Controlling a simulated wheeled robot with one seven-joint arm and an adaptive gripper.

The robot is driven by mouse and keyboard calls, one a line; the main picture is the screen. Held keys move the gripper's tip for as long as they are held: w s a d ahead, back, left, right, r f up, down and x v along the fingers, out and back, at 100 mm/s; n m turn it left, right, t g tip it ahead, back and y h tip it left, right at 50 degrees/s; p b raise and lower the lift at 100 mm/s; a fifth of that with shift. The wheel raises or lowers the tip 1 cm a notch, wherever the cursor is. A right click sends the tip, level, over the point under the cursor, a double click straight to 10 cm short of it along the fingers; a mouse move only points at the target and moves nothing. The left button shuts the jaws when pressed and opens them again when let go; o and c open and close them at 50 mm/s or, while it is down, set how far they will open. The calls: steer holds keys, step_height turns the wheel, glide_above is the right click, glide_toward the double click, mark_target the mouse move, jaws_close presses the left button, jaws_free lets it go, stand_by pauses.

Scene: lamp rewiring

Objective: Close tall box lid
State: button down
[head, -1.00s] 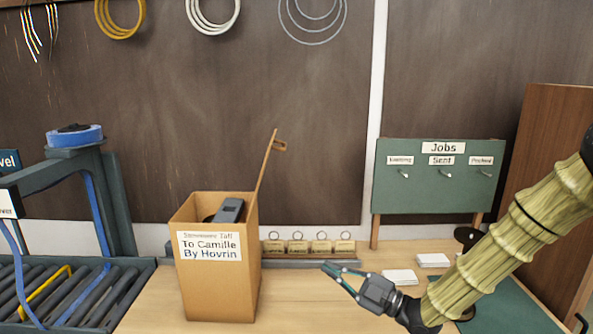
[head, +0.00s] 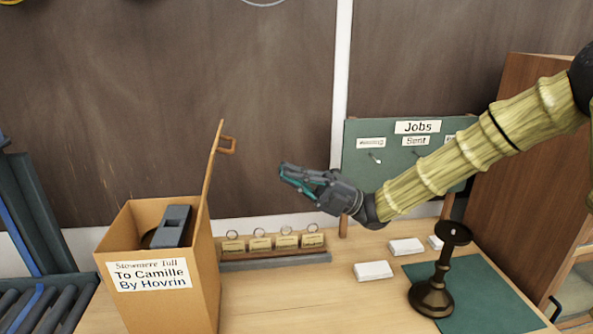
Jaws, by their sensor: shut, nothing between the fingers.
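The tall cardboard box (head: 190,285) stands on the bench at the left, with a label reading "Stowmere Tall, To Camille, By Hovrin". The box is open. A dark grey item (head: 173,226) shows inside; the rest of the contents is hidden. My gripper (head: 284,173) is shut and empty. In the picture it is to the right of the lid, at about the height of the lid's upper half, apart from it.
A rack of several tags with rings (head: 275,241) stands right of the box. White cards (head: 373,271), a dark candlestick (head: 434,285) and a green mat (head: 490,300) are farther right. A green Jobs board (head: 380,185) stands behind my arm. Rollers (head: 35,310) are at the left.

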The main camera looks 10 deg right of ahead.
steer(key=p+x, duration=0.4)
steer(key=x, duration=0.5)
steer(key=shift+a+r+p, duration=0.15)
steer(key=shift+a+p, duration=0.2)
steer(key=shift+p, duration=0.05)
